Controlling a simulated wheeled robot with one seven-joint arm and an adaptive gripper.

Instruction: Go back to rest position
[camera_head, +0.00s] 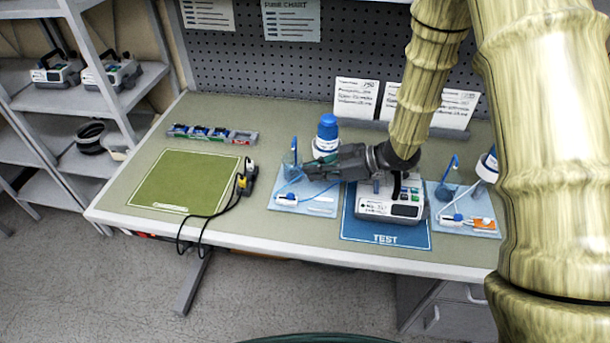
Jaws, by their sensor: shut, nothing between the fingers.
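My gripper (312,172) is shut and empty. It points left, above the light blue tray (277,203) and just in front of the blue-capped bottle (327,140), whose lower part it partly hides. I cannot tell whether it touches the bottle. My arm comes in from the upper right. A white infusion pump (376,207) stands under my wrist on the blue TEST mat (385,238), its top partly hidden by the gripper.
A second tray (478,232) with tubing and a bottle (488,166) lies right of the mat. A green mat (185,182), a black cable (216,216) and small colored bins (212,134) are at left. Shelves (92,92) with pumps stand far left. Bench (262,235) front is partly clear.

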